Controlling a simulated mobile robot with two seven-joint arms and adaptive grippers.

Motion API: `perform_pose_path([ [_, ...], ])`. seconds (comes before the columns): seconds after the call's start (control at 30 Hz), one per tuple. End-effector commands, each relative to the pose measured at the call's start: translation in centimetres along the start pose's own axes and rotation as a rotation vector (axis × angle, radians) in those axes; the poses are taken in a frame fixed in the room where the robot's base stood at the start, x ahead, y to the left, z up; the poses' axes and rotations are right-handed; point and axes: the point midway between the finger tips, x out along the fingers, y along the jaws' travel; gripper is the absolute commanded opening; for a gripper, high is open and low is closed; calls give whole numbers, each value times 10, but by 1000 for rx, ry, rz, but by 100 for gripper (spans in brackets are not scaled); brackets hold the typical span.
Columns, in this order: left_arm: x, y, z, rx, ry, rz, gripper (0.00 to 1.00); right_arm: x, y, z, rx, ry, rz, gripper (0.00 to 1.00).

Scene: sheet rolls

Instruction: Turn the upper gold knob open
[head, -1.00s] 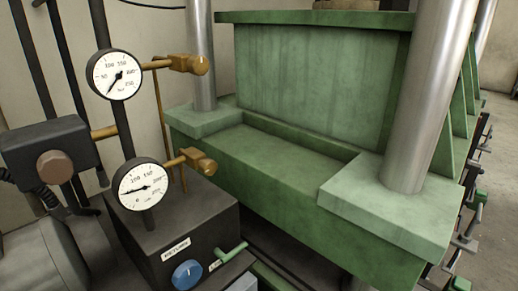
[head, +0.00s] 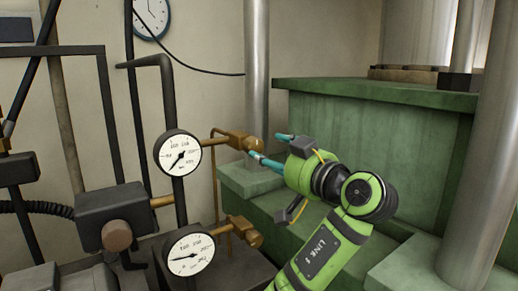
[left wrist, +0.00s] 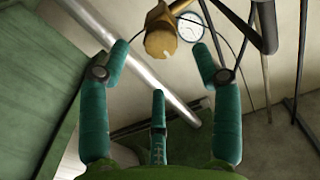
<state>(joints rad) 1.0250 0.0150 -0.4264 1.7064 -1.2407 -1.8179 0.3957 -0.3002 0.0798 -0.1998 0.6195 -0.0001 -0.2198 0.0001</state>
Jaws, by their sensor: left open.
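The upper gold knob (head: 240,142) sits on a brass stem to the right of the upper pressure gauge (head: 178,155). My left gripper (head: 267,147) has teal fingers and points left at the knob's end, its fingertips very close to it. In the left wrist view the gold knob (left wrist: 161,43) appears just beyond the open fingers (left wrist: 160,68), roughly centred between the left and right ones. Nothing is held. I cannot tell whether a finger touches the knob. My right gripper is not in view.
A lower gold knob (head: 245,232) and lower gauge (head: 189,252) sit directly below. The green press (head: 375,125) stands behind and right of my arm, with a steel column (head: 256,60) behind the knob. A dark box (head: 115,212) and pipes crowd the left.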

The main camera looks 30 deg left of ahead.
Motion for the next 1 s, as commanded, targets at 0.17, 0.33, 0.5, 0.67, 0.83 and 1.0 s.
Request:
perform_pose_path([
  [0.17,21,-3,-6,0,3,-10,64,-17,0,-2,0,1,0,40],
  [0.33,48,-3,-6,1,3,-9,64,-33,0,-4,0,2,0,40],
  [0.5,65,-2,-4,1,3,-6,64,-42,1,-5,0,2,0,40],
  [0.67,70,-2,-2,-1,2,-5,64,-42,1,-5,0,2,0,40],
  [0.83,70,-1,-1,-1,2,-4,64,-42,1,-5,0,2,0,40],
  [1.0,70,-1,-1,-1,2,-4,7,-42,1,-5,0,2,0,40],
])
